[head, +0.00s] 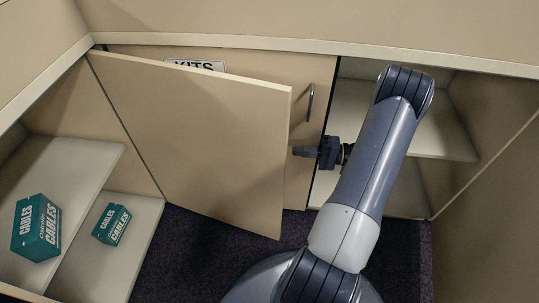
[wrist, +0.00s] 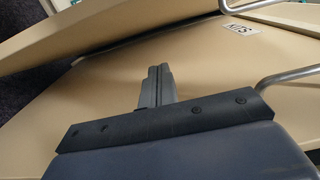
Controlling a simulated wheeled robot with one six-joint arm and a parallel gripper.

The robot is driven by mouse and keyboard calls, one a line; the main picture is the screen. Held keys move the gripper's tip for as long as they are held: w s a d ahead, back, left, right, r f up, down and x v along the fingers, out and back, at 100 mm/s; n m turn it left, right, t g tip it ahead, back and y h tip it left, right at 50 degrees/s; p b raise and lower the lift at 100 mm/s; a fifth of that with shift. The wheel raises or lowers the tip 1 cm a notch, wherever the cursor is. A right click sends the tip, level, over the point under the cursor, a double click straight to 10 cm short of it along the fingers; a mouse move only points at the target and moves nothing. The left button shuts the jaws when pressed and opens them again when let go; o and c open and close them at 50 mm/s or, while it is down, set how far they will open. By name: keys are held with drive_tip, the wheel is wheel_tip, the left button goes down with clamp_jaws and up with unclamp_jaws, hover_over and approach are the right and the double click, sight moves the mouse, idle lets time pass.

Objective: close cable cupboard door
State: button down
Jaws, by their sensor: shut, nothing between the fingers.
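The cable cupboard (head: 82,141) is at the left in the head view, with two green cable boxes (head: 37,228) (head: 112,224) on its shelves. Its beige door (head: 200,140) stands wide open, swung right across the front of the KITS door. In the wrist view this door (wrist: 120,28) runs across the upper left, with a metal handle (wrist: 250,5) at the top. My gripper (head: 297,151) is shut and empty beside the door's free edge. In the wrist view its fingers (wrist: 158,72) point toward the narrowing gap between the two doors. I cannot tell whether they touch either.
The KITS door (head: 300,185) is behind the open door, with its handle (head: 310,102) near my gripper and its label (wrist: 240,29) in the wrist view. An open compartment with a bare shelf (head: 440,135) is at the right. Dark carpet (head: 215,245) is below.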

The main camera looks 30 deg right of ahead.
sight(266, 160)
drive_tip(key=shift+w+a+b, duration=0.35)
drive_tip(key=shift+a+b, duration=0.25)
drive_tip(key=shift+a, duration=1.25)
drive_tip(key=shift+w+a+b, duration=0.4)
drive_tip(key=shift+a+b, duration=0.2)
drive_tip(key=shift+a, duration=1.2)
drive_tip(key=shift+w+a+b, duration=0.35)
drive_tip(key=shift+a+b, duration=0.25)
drive_tip(key=shift+a, duration=1.25)
